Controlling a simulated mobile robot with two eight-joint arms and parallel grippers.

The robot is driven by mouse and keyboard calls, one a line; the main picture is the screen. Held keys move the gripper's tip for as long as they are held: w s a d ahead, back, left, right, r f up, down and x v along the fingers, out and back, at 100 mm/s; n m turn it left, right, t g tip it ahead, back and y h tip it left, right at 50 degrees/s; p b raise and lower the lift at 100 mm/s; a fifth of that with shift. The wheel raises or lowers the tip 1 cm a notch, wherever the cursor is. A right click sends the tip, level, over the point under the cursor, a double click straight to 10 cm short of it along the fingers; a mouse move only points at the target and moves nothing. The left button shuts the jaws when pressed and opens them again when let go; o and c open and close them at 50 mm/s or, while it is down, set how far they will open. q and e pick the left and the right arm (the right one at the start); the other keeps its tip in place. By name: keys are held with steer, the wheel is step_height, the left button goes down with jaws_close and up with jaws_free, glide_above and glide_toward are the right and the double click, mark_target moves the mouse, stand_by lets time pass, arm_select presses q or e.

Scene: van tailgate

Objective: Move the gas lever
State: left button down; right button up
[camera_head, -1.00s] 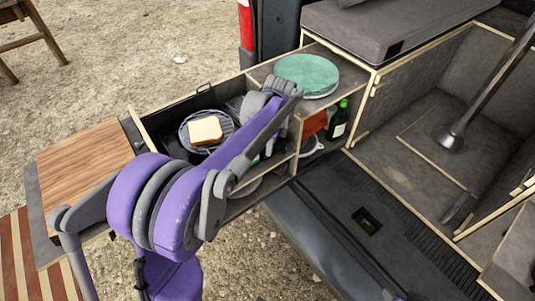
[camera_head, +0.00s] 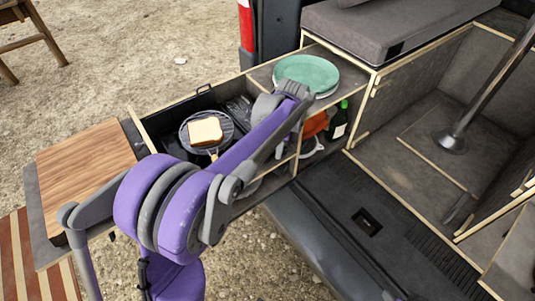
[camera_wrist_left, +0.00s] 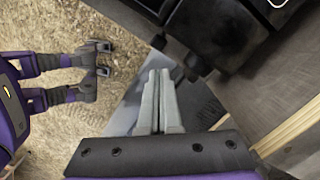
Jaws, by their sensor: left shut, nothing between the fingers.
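The black stove unit (camera_wrist_left: 235,35) fills the upper right of the left wrist view. Small dark parts (camera_wrist_left: 196,66) stick out from its near edge, just right of my fingertips; I cannot tell which of them is the gas lever. My left gripper (camera_wrist_left: 158,78) is shut and empty, with its two grey fingers together and a visible gap to these parts. The pan (camera_head: 222,128) with a bread slice (camera_head: 205,131) sits on the stove.
A wooden board (camera_head: 85,165) lies at the drawer's left end. Green plates (camera_head: 307,72) rest on the shelf behind my arm. A dark green bottle (camera_head: 339,120) stands in the compartment below.

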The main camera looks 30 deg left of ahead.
arm_select(q)
step_height(320, 180, up, 10)
steer(key=d, duration=0.1)
steer(key=shift+w+r+p, duration=0.15)
steer(key=shift+r+p, duration=0.05)
steer(key=shift+p, duration=0.15)
stand_by(0.3)
